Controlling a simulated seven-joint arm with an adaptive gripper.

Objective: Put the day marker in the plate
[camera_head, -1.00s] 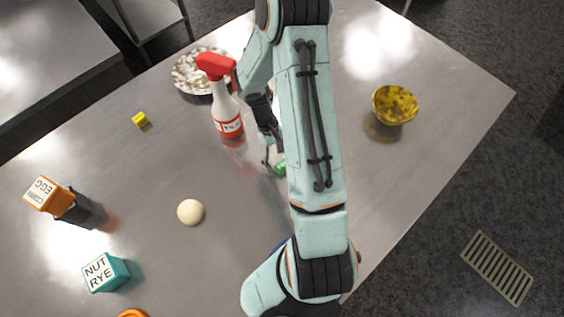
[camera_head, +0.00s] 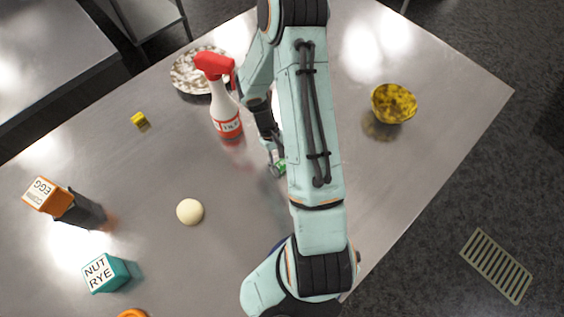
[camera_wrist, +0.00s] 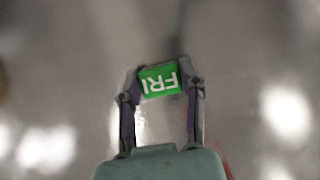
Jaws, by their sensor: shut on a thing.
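The day marker is a small green block lettered FRI, seen between my fingertips in the wrist view (camera_wrist: 160,80). In the head view only a little of the green marker (camera_head: 281,167) shows beside my arm. My gripper (camera_wrist: 161,90) is shut on the marker, with one finger at each side of it. In the head view my gripper (camera_head: 274,165) is low over the middle of the table, partly hidden by my arm. The plate (camera_head: 180,85), round with a mottled white and brown surface, lies at the back left, partly behind the spray bottle.
A white spray bottle with a red head (camera_head: 225,112) stands between my gripper and the plate. A yellow bowl (camera_head: 394,103) is at right. A yellow cube (camera_head: 139,119), a cream ball (camera_head: 190,211), an orange EGG block (camera_head: 46,194) and a teal NUT RYE block (camera_head: 105,273) are at left.

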